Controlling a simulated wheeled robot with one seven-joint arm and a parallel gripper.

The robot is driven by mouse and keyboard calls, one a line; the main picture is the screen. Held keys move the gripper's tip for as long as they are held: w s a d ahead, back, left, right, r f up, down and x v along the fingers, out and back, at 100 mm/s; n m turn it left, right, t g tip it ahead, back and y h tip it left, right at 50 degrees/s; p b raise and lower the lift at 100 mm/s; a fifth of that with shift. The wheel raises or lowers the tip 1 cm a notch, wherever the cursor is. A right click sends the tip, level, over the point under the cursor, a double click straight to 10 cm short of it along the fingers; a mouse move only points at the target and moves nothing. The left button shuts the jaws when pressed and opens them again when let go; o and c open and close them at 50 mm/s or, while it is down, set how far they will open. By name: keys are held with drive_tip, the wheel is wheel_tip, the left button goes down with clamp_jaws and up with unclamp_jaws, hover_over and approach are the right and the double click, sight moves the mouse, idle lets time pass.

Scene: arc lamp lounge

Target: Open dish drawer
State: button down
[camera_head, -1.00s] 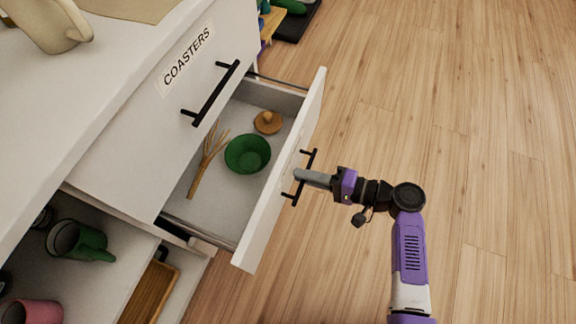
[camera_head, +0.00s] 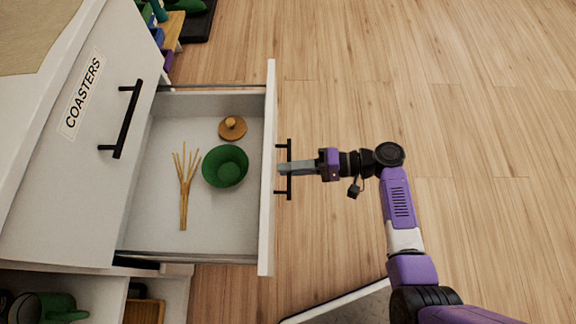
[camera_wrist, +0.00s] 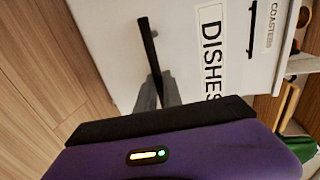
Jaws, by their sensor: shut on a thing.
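The dish drawer (camera_head: 267,225) is pulled well out of the white cabinet. Its front carries a black bar handle (camera_head: 289,188), and the wrist view shows the label "DISHES" (camera_wrist: 211,50) on that front. Inside lie a green bowl (camera_head: 225,167), a round wooden lid with a knob (camera_head: 232,129) and a bundle of thin wooden sticks (camera_head: 184,190). My gripper (camera_head: 285,169) is shut on the middle of the handle. In the wrist view the handle (camera_wrist: 149,45) runs up from between the fingers.
The closed coasters drawer front (camera_head: 65,190) is to the left, with its own black handle (camera_head: 124,119). Lower open shelves hold a green mug (camera_head: 45,307) and a wooden tray (camera_head: 144,311). The wooden floor (camera_head: 480,120) to the right is mostly clear.

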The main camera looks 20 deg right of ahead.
drive_tip(key=c, duration=1.5)
unclamp_jaws()
drive_tip(key=shift+p+v, duration=0.9)
drive_tip(key=shift+v, duration=3.05)
